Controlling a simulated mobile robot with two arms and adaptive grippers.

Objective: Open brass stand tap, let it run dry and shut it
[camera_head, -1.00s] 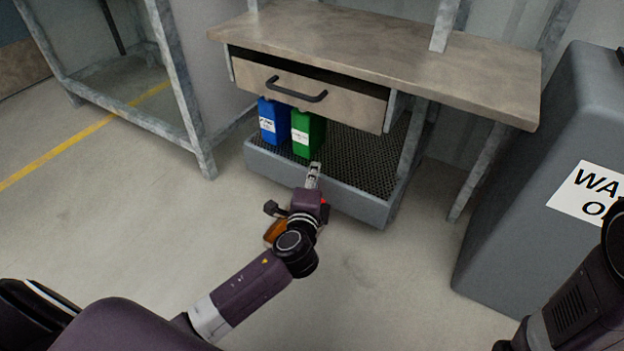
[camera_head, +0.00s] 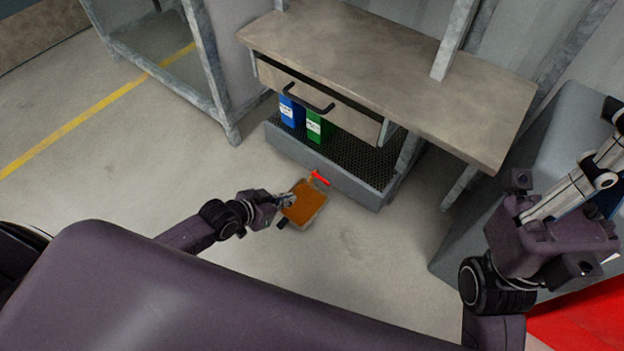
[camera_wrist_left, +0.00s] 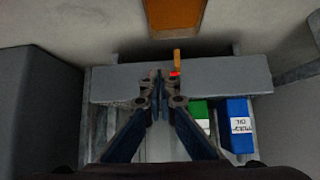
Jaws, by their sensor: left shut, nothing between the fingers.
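The tap's red lever (camera_head: 320,178) shows at the front of the grey stand tray (camera_head: 340,183), above a pan (camera_head: 303,205) of orange-brown liquid on the floor. In the left wrist view, a narrow brass-coloured piece (camera_wrist_left: 177,57) shows above the red part (camera_wrist_left: 175,74); I cannot tell whether liquid is running. My left gripper (camera_head: 285,197) is shut and empty, at the left side of the pan and apart from the lever. Its fingers (camera_wrist_left: 161,90) show in the wrist view. My right gripper (camera_head: 598,155) is raised at the right; its jaws are unclear.
Blue (camera_head: 290,112) and green (camera_head: 315,126) containers stand in the mesh-floored tray under a bench (camera_head: 400,65) with a drawer (camera_head: 320,98). A grey cabinet (camera_head: 450,250) and a red surface (camera_head: 590,320) are at right. The floor left of the pan is clear.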

